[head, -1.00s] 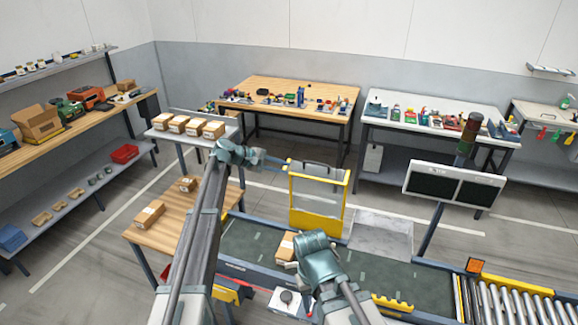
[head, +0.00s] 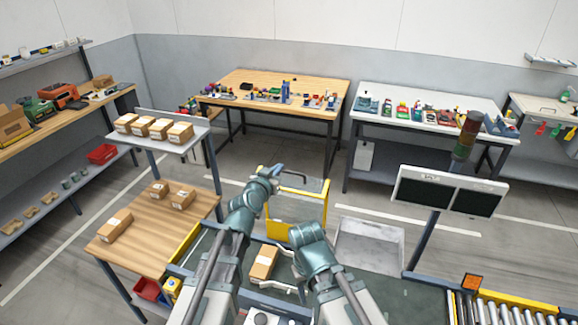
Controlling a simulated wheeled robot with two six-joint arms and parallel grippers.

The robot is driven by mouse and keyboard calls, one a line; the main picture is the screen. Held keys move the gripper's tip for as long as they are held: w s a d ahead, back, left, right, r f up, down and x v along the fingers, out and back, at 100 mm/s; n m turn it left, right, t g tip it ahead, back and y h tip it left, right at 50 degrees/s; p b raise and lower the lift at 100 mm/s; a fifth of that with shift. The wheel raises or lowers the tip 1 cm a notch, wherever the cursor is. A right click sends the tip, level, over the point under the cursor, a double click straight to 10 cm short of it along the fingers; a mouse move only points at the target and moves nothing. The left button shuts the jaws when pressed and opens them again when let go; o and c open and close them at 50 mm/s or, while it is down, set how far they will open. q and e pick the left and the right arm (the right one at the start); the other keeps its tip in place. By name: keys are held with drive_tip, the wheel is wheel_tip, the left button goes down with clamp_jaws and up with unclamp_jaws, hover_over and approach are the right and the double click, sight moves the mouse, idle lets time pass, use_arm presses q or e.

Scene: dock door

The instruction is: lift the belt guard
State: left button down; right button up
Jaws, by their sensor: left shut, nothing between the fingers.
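The belt guard (head: 297,207) is a clear panel in a yellow frame with a dark handle (head: 304,179) near its top. It stands upright at the far side of the conveyor belt (head: 390,292). My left gripper (head: 279,170) is shut and empty at the guard's upper left corner, overlapping it in the picture. I cannot tell whether it touches the frame. My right gripper (head: 300,262) is low over the belt, in front of the guard. Its fingers are largely hidden by its own wrist.
A carton (head: 263,262) lies on the belt between my arms. A wooden table (head: 150,205) with cartons stands at left. A two-panel display (head: 450,190) and signal light (head: 467,135) stand at right. A grey tray-like plate (head: 368,245) lies beyond the belt. Rollers (head: 500,305) are at lower right.

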use_arm(q)
drive_tip(key=b, duration=0.2)
hover_over(284, 182)
drive_tip(key=r+x, duration=0.1)
drive_tip(key=x, duration=0.2)
drive_tip(key=f, duration=0.2)
drive_tip(key=shift+w+d+f, duration=0.2)
drive_tip(key=shift+w+f, duration=0.05)
drive_tip(key=shift+f, duration=0.1)
drive_tip(key=s+f+b, duration=0.1)
drive_tip(key=s+a+f+b, duration=0.1)
drive_tip(key=s, duration=0.1)
drive_tip(key=shift+f+b, duration=0.15)
drive_tip(key=shift+b, duration=0.15)
drive_tip(key=shift+s, duration=0.1)
drive_tip(key=s+a+f+b, duration=0.1)
drive_tip(key=s+f+b, duration=0.1)
drive_tip(key=s, duration=0.3)
drive_tip(key=shift+s+a, duration=0.25)
drive_tip(key=shift+a, duration=0.15)
drive_tip(key=shift+r, duration=0.1)
